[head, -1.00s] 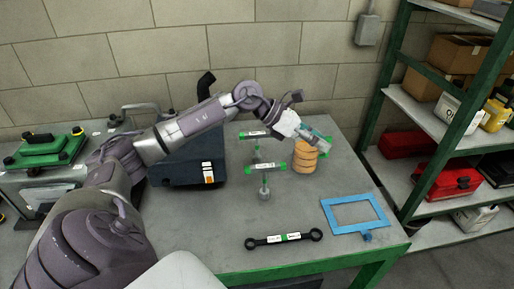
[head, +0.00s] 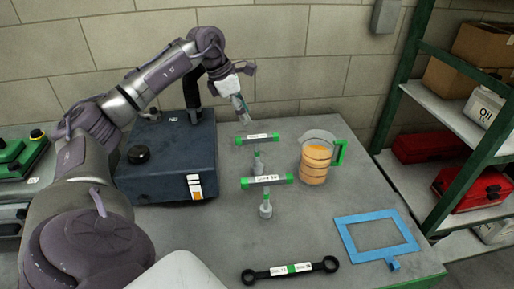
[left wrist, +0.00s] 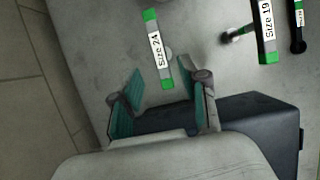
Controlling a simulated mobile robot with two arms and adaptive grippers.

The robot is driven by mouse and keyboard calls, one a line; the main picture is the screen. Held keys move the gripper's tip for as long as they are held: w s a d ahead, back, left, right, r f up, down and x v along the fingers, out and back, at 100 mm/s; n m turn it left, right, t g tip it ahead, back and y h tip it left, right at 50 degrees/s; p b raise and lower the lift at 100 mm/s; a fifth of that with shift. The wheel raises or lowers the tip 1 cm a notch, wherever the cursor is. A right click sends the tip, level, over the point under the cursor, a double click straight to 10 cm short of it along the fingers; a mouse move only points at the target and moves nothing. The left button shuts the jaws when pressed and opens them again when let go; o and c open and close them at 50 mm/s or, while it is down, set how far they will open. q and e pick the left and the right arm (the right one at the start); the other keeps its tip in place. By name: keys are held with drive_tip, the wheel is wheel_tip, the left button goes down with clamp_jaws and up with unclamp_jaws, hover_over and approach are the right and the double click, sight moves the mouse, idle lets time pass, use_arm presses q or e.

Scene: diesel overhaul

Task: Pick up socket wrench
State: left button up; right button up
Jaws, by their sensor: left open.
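Two T-shaped socket wrenches with green-ended label bars stand on the table. The far one (head: 258,138) is labelled "Size 24" in the left wrist view (left wrist: 156,50). The near one (head: 267,181) reads "Size 19" in the left wrist view (left wrist: 266,32). My left gripper (head: 243,116) is open and empty, just above and behind the left end of the far wrench. In the left wrist view the green end of the Size 24 bar shows near the gap between the fingertips (left wrist: 160,72). My right gripper is not in view.
A dark blue box (head: 165,165) stands left of the wrenches, close to my arm. A jug of orange liquid (head: 316,158) stands right. A black double-ended wrench (head: 290,270) and a blue frame (head: 347,235) lie at the front. A shelf (head: 445,205) is at right.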

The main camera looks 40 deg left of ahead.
sight(258, 141)
use_arm(q)
drive_tip(key=shift+w+a+f+b, duration=0.15)
drive_tip(key=shift+f+b, duration=0.15)
drive_tip(key=shift+f, duration=0.35)
drive_tip(key=p+x, duration=0.1)
drive_tip(key=x, duration=0.5)
drive_tip(key=shift+w+f+p, duration=0.2)
drive_tip(key=shift+p, duration=0.2)
drive_tip(key=p+x, duration=0.2)
drive_tip(key=x, duration=0.3)
drive_tip(key=shift+s, duration=0.15)
drive_tip(key=shift+d+f, duration=0.25)
drive_tip(key=shift+f, duration=0.1)
drive_tip(key=shift+c, duration=0.3)
clamp_jaws()
drive_tip(key=shift+r, duration=0.1)
